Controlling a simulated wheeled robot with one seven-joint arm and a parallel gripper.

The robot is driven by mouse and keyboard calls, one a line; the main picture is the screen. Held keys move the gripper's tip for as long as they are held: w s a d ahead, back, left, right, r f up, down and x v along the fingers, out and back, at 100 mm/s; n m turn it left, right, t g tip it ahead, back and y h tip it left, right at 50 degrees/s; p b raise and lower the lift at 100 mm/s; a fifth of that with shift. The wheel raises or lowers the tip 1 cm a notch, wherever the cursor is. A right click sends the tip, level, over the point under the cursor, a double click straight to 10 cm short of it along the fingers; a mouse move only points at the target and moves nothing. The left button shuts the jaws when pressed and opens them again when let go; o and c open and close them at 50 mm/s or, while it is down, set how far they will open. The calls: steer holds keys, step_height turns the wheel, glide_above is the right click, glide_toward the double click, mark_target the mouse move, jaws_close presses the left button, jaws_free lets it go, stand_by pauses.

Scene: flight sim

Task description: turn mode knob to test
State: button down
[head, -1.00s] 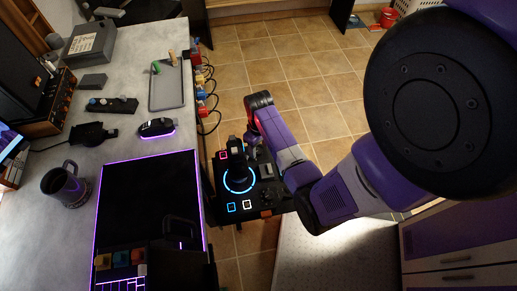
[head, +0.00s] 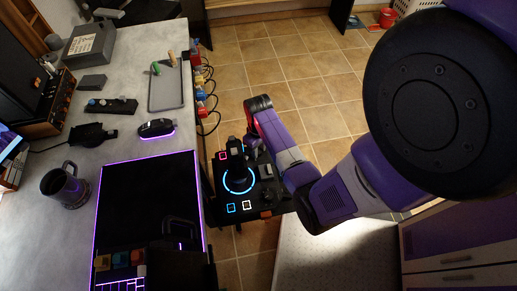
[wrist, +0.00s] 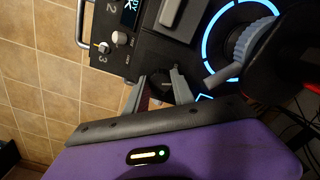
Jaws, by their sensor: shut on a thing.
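The black control panel (head: 231,216) with a stick and a glowing blue ring stands at the side of the desk. In the wrist view, my gripper (wrist: 162,90) has its two grey fingers at the panel's edge, closed on a dark knob (wrist: 164,86) between them. The fingers hide most of this knob, and I cannot read its label or pointer. In the head view, my wrist hangs over the panel's far right part, and the fingertips are hard to make out.
The blue-ringed stick base (wrist: 207,40) is close to my fingers. A small lit display (wrist: 130,12) and a metal handle (wrist: 83,28) are on the panel. The desk (head: 128,60) lies to the left, with a mug (head: 66,186). Tiled floor is open beyond.

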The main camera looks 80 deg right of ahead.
steer(key=shift+r, duration=0.1)
steer(key=m+p, duration=0.2)
steer(key=m, duration=0.1)
steer(key=shift+r, duration=0.1)
steer(key=shift+w+m+p, duration=0.1)
steer(key=shift+m+p, duration=0.95)
steer(key=shift+m, duration=1.15)
steer(key=c, duration=1.1)
jaws_free()
steer(key=shift+o, duration=0.2)
steer(key=shift+r+p, duration=0.4)
steer(key=shift+r, duration=3.35)
